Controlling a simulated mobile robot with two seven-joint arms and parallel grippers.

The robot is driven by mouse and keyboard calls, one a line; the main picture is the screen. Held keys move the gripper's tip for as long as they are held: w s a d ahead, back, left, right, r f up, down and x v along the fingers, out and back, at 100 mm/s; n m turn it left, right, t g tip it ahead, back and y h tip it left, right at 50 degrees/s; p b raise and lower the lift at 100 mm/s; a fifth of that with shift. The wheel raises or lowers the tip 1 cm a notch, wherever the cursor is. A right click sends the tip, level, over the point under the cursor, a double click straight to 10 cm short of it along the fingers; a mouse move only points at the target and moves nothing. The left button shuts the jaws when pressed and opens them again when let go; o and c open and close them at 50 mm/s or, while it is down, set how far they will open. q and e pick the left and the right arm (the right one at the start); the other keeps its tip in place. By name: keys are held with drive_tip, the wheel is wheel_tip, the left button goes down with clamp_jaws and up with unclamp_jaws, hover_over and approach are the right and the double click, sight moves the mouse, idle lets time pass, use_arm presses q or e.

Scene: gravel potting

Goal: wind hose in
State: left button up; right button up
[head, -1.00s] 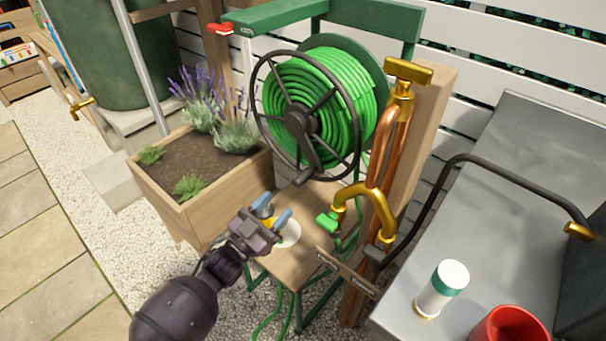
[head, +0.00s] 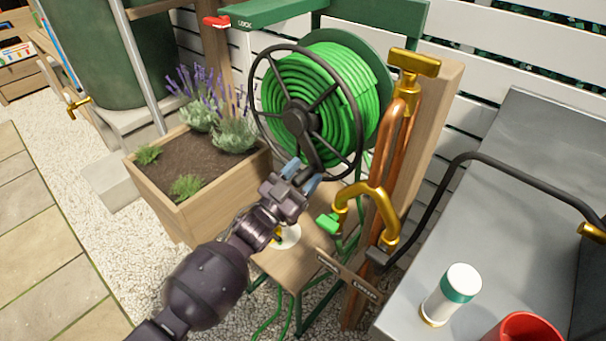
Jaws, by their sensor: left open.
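The green hose (head: 345,100) is wound in several turns on the reel, with a dark green flange behind it. A black spoked handwheel (head: 258,110) stands at the reel's front, with a crank grip at its lower rim. My left gripper (head: 301,174) is open, its blue fingertips at the crank grip, which is partly hidden; I cannot tell whether they touch it. A yellow hose end (head: 278,232) is at a white disc (head: 290,237) on the wooden shelf, partly hidden by my gripper. A red lever (head: 217,22) marked LOCK is on the green frame. My right gripper is not in view.
A copper pipe with a brass tap (head: 366,193) and green connector (head: 328,223) stands close right of my gripper. A wooden planter (head: 215,195) with lavender is at left. A grey counter (head: 510,190) holds a white-green canister (head: 452,294) and a red pot (head: 522,328).

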use_arm(q)
clamp_jaws()
